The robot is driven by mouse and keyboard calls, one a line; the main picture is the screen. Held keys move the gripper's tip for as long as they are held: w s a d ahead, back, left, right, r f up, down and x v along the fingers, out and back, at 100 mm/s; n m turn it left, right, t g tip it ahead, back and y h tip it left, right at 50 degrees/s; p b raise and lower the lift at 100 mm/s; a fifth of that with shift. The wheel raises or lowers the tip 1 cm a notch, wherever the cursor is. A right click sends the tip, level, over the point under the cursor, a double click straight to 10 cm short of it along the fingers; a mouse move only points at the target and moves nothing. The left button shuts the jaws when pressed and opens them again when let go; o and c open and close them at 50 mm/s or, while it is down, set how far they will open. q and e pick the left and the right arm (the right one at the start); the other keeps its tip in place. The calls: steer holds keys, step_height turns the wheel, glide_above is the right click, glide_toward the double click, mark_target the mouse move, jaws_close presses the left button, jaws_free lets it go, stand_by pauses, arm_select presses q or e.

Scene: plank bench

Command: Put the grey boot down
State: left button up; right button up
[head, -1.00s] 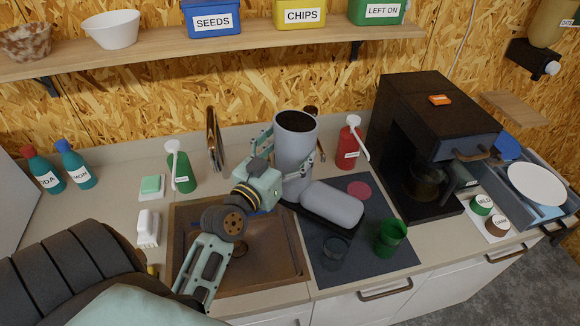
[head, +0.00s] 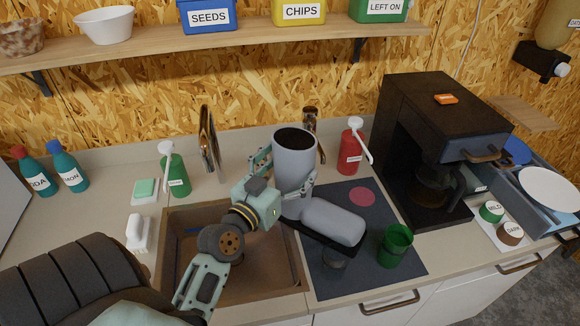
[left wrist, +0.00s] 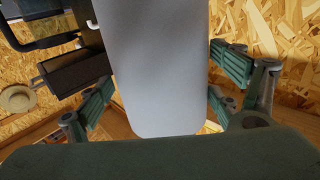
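The grey boot (head: 293,162) is upright, with its dark opening at the top and its rounded toe (head: 335,220) and black sole pointing right. My left gripper (head: 287,178) is shut on the boot's shaft, one finger on each side. The boot is held over the right edge of the sink and the dark mat; the sole's height above them is hard to tell. In the left wrist view the grey shaft (left wrist: 162,65) fills the middle between green finger pads. My right gripper is not in view.
The copper sink (head: 175,270) lies left of the dark mat (head: 400,272). On the mat are a green cup (head: 396,245), a pink disc (head: 361,196) and a dark glass (head: 335,258) partly under the boot's toe. A red bottle (head: 350,150) and coffee machine (head: 400,130) stand right.

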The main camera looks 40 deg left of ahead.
arm_select(q)
steer(key=shift+o, duration=1.4)
steer(key=shift+r, duration=0.1)
steer(key=shift+d, duration=0.1)
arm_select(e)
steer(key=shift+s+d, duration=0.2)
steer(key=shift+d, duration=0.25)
